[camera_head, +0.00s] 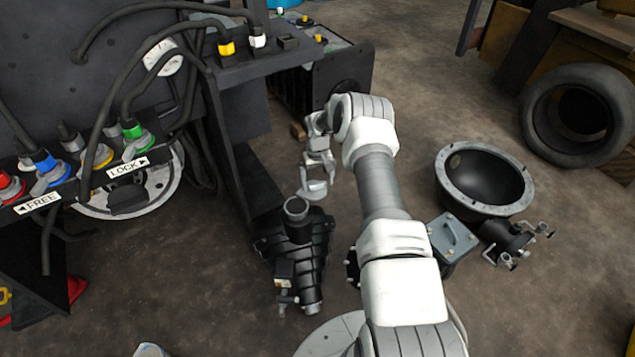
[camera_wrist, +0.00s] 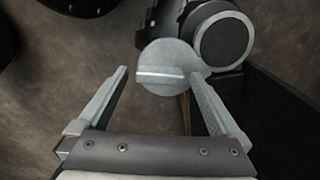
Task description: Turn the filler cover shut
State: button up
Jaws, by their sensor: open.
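The filler cover (camera_wrist: 168,66) is a grey round disc with a straight raised ridge. It is swung to the side of the filler neck (camera_wrist: 222,42), whose dark round mouth lies uncovered beside it in the wrist view. In the head view the cover (camera_head: 314,190) sits just behind and right of the grey-rimmed neck (camera_head: 296,208) on a black ribbed housing (camera_head: 298,250). My gripper (camera_wrist: 160,73) is open, with one fingertip on either side of the cover in the wrist view. Whether the fingers touch the cover cannot be told.
A dark panel with coloured connectors (camera_head: 128,140) and hoses stands left of the housing. A black bowl-shaped part (camera_head: 485,180) lies on the floor at right, with a smaller fitting (camera_head: 510,240) beside it. A tyre (camera_head: 578,115) stands farther right. Bare floor lies between.

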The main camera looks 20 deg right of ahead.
grip_shut()
dwell(0.5)
